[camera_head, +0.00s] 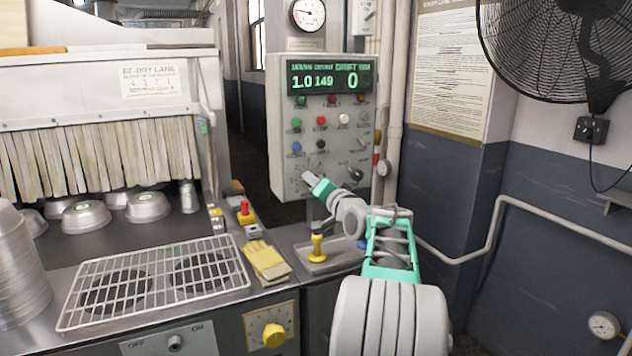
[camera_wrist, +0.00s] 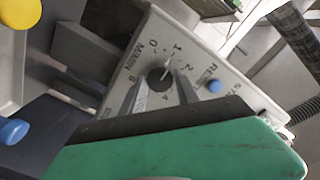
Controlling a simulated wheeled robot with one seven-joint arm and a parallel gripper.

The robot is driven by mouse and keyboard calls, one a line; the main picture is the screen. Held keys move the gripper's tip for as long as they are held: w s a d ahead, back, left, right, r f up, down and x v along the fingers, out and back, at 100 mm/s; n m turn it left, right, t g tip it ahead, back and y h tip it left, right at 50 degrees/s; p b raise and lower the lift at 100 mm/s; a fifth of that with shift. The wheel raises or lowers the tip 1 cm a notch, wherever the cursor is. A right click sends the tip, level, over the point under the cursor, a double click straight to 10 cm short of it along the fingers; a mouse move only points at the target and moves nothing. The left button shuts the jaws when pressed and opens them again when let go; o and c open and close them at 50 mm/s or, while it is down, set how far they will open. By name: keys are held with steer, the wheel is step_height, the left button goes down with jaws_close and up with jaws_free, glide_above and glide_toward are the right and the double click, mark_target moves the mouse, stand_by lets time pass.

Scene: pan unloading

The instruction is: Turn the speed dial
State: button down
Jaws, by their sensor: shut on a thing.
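The grey control panel (camera_head: 277,130) has several coloured buttons and a display (camera_head: 330,79) reading 1.0, 149 and 0. My gripper (camera_head: 308,178) is at the panel's lower left and covers the dial there in the head view. In the wrist view, a dark round dial (camera_wrist: 158,77) with a pale pointer sits between the fingers of my gripper (camera_wrist: 162,84), which are shut on it. The pointer stands near the 1.
A second dark knob (camera_head: 356,175) is at the panel's lower right. A wire rack (camera_head: 160,280) and stacked pans (camera_head: 18,270) are at left. A pipe rail (camera_head: 492,225) runs at right.

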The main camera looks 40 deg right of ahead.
steer(key=shift+r+m+p, duration=0.1)
steer(key=shift+m+p, duration=11)
steer(key=shift+m, duration=2.3)
steer(key=c, duration=0.9)
jaws_free()
